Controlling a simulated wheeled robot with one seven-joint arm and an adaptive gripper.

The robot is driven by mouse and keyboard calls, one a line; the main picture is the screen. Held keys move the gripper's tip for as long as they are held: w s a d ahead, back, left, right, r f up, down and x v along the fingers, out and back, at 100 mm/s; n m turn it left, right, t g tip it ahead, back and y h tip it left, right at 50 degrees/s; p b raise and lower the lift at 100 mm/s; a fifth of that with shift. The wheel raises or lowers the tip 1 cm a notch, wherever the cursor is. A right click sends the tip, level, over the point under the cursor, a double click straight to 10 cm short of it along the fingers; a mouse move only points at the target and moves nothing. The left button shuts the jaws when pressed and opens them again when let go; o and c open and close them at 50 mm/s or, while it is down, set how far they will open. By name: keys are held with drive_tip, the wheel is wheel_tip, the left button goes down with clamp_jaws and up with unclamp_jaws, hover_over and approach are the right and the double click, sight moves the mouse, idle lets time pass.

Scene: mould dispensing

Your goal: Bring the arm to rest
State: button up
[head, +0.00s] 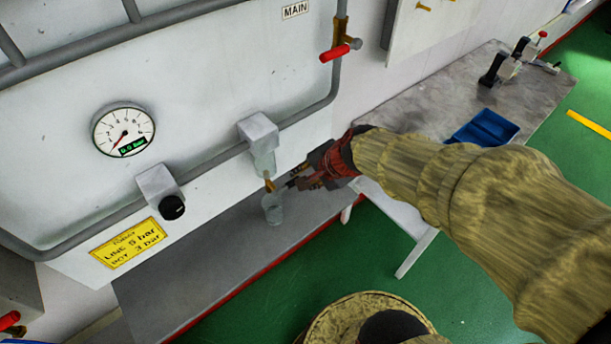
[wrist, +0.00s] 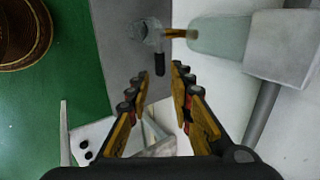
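My gripper (head: 291,184) is at the end of my sleeve-covered arm, just right of a dispensing nozzle. In the wrist view its fingers (wrist: 158,76) stand apart with nothing between the tips. A small clear cup (head: 272,210) stands on the grey shelf under the brass nozzle (head: 269,185). The cup also shows beyond my fingertips in the wrist view (wrist: 146,34), apart from them. A short dark piece (wrist: 160,63) shows beside the cup; I cannot tell what it is. The nozzle hangs below a clear bowl (head: 263,160) on the wall panel.
The panel carries a gauge (head: 123,131) reading 0.0 bar, a black knob (head: 171,207) and a yellow label (head: 129,243). A red valve handle (head: 335,53) is by the MAIN sign. A side table (head: 430,105) bears a blue tray (head: 484,129). Green floor (head: 300,275) lies open in front.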

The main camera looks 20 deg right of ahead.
idle(0.4)
drive_tip(key=s+r+n+h, duration=0.2)
drive_tip(key=s+r+n, duration=0.8)
drive_tip(key=s+n, duration=0.4)
drive_tip(key=shift+a+r+n+g, duration=0.15)
drive_tip(key=shift+a+n+g, duration=0.15)
drive_tip(key=shift+a+g, duration=0.15)
drive_tip(key=shift+c, duration=0.4)
